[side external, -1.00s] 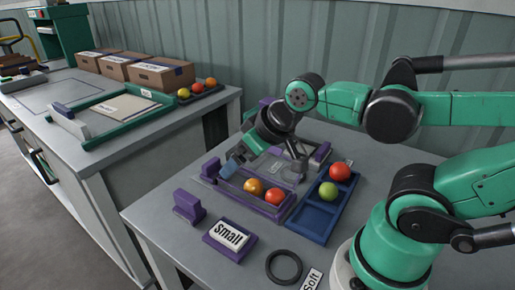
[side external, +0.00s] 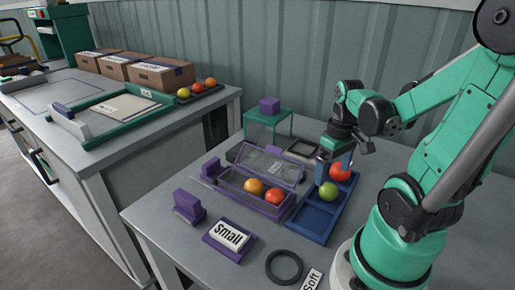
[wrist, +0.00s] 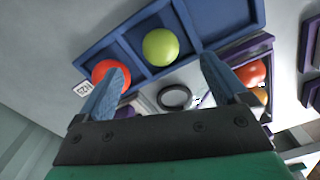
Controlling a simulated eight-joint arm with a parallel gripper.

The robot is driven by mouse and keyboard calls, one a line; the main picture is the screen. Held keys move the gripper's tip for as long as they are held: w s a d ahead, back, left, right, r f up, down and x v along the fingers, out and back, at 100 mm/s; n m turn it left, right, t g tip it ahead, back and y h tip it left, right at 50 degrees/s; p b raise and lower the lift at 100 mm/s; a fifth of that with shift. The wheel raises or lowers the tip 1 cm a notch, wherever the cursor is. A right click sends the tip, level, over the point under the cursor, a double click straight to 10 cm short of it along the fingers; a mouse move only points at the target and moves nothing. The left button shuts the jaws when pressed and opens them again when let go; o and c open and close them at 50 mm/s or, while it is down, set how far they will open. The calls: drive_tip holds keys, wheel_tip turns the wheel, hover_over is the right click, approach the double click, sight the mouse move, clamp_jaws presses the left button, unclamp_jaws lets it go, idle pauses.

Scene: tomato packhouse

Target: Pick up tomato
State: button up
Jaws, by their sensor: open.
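A red tomato (side external: 340,172) sits in the back compartment of the blue tray (side external: 310,222), and a green tomato (side external: 328,191) is in front of it. My gripper (side external: 335,166) is open and empty, pointing down close over the red tomato, with a finger partly covering it. In the wrist view, the green tomato (wrist: 160,47) shows between the blue fingertips (wrist: 163,66), and the left finger overlaps the red tomato (wrist: 108,72). Contact cannot be told. An orange tomato (side external: 253,187) and another red tomato (side external: 275,197) lie in the clear purple box (side external: 262,207).
The box's clear lid (side external: 275,165) stands open behind it. A green stand (side external: 268,117) with a purple block is at the back. A "small" sign (side external: 229,236) and a dark ring (side external: 284,266) lie in front. Another bench (side external: 140,150) with cartons stands left.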

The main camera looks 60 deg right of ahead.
sight(330, 185)
drive_tip(key=shift+f, duration=2.35)
drive_tip(key=c, duration=1)
drive_tip(key=shift+o, duration=0.2)
drive_tip(key=shift+r, duration=0.2)
